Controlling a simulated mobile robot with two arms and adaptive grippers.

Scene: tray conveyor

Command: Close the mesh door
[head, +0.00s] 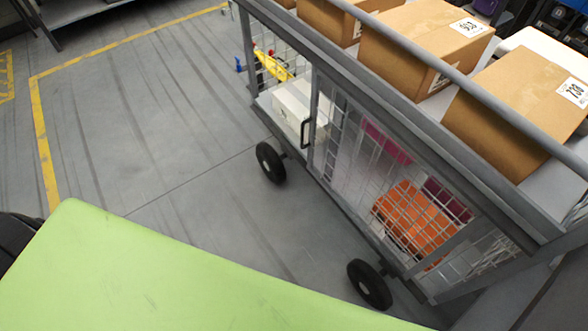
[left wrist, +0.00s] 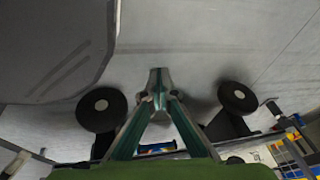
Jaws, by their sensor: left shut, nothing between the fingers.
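The mesh door (head: 328,135) is on the long side of a grey cart, with a black handle (head: 305,134) near its left edge. To the left of the handle the cart's side looks uncovered, and a white box (head: 292,103) shows inside. Mesh bars overlap to the right, so the door's exact edges are hard to tell. My left gripper (left wrist: 158,76) is shut and empty in the left wrist view, pointing at the floor near the cart's wheels. It does not show in the head view. My right gripper is in neither view.
The cart's black wheels (head: 271,162) (head: 370,285) stand on the grey floor. Cardboard boxes (head: 425,45) sit on its top behind a rail. An orange item (head: 410,215) lies inside behind mesh. Floor to the left (head: 150,120) is clear, with yellow lines.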

